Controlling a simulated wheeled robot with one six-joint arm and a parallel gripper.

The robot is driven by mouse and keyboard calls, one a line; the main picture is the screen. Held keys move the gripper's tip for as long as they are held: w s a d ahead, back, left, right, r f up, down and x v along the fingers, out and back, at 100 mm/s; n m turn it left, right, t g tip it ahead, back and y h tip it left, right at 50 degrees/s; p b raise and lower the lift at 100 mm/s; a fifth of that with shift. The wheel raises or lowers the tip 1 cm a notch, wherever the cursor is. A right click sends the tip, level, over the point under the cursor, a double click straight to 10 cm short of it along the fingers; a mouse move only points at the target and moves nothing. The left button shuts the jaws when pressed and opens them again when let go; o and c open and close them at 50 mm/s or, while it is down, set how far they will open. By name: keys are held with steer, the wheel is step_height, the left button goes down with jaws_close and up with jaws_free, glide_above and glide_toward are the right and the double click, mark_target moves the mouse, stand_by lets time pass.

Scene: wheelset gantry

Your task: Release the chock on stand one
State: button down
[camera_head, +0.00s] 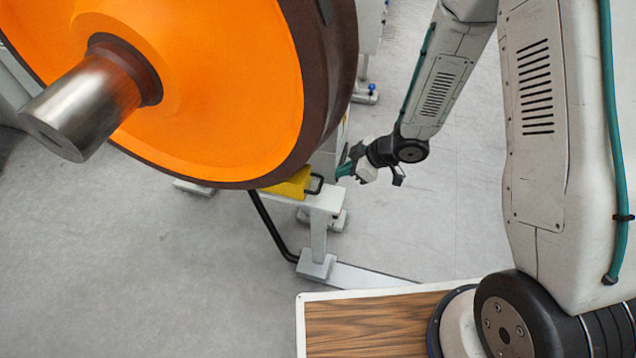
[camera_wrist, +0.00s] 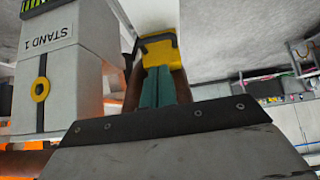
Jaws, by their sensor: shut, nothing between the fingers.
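A large orange wheel (camera_head: 220,80) with a dark brown rim and a bare metal axle end fills the upper left of the head view. A yellow chock (camera_head: 291,184) with a black handle sits on a pale stand (camera_head: 325,198) at the wheel's lower edge. My gripper (camera_head: 343,171), with teal fingers, is just right of the chock and handle. In the wrist view the teal fingers (camera_wrist: 158,88) are together and empty. A yellow block (camera_wrist: 160,48) shows just past their tips; I cannot tell whether they touch it.
An upside-down "STAND 1" label (camera_wrist: 48,33) is on a pale post at left in the wrist view, above a yellow ring (camera_wrist: 40,90). A black bent bar (camera_head: 270,228) runs down beside the stand. A wood-topped board (camera_head: 350,325) lies in front. The floor at left is clear.

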steer(key=shift+s+a+f, duration=0.2)
steer(key=shift+s+a, duration=0.05)
glide_toward(306, 189)
steer(key=x, duration=0.5)
steer(key=shift+w+d+f, duration=0.1)
steer(key=shift+w+d, duration=0.05)
steer(key=shift+w, duration=0.05)
stand_by(0.4)
